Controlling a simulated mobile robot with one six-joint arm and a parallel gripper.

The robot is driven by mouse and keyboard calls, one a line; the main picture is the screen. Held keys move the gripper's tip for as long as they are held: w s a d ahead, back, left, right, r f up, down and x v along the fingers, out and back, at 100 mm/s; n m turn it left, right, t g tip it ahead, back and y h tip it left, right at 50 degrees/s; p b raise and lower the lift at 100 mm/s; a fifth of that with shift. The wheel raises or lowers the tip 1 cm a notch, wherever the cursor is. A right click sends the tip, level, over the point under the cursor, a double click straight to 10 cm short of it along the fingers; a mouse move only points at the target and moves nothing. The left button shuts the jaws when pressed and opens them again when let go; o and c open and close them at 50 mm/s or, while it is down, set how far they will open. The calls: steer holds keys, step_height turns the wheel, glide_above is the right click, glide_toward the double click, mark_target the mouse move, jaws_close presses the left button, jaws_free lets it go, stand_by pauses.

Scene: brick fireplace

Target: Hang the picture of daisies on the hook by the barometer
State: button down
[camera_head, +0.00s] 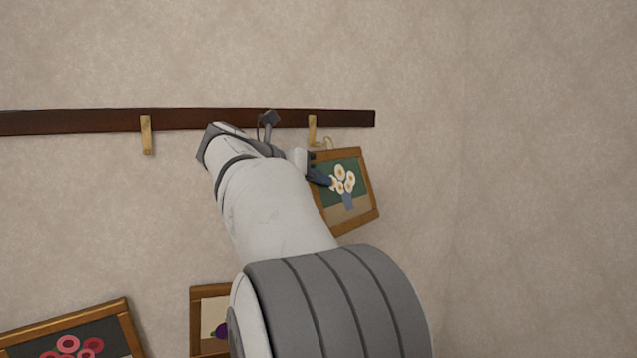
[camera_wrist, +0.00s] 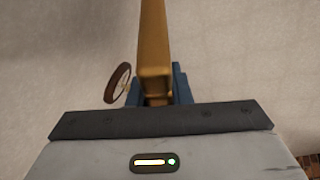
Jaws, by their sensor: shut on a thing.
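The picture of daisies (camera_head: 345,212), white flowers in a blue vase in a wooden frame, is tilted in front of the wall. My gripper (camera_head: 318,174) is shut on its left edge. In the wrist view the frame (camera_wrist: 153,45) shows edge-on between my blue fingers (camera_wrist: 158,92). A pale loop (camera_head: 327,143) at the picture's top is close to the right brass hook (camera_head: 312,128); I cannot tell whether it is around the hook. A round brown-rimmed thing (camera_wrist: 117,83), perhaps the barometer, is in the wrist view. No barometer is clear in the head view.
A dark wooden rail (camera_head: 215,118) crosses the wall, with another brass hook (camera_head: 147,135) further left. Two framed pictures, one with pink flowers (camera_head: 80,343) and one with a purple thing (camera_head: 212,325), are below. Wall to the right is bare. My arm hides part of the rail.

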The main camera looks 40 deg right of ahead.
steer(key=shift+w+d+f, duration=0.15)
steer(key=shift+w+f, duration=0.15)
steer(key=shift+w, duration=0.35)
steer(key=shift+w+d+f, duration=0.15)
steer(key=shift+w+f, duration=0.15)
steer(key=shift+w, duration=0.3)
steer(key=c, duration=1.3)
jaws_free()
steer(key=shift+o, duration=0.2)
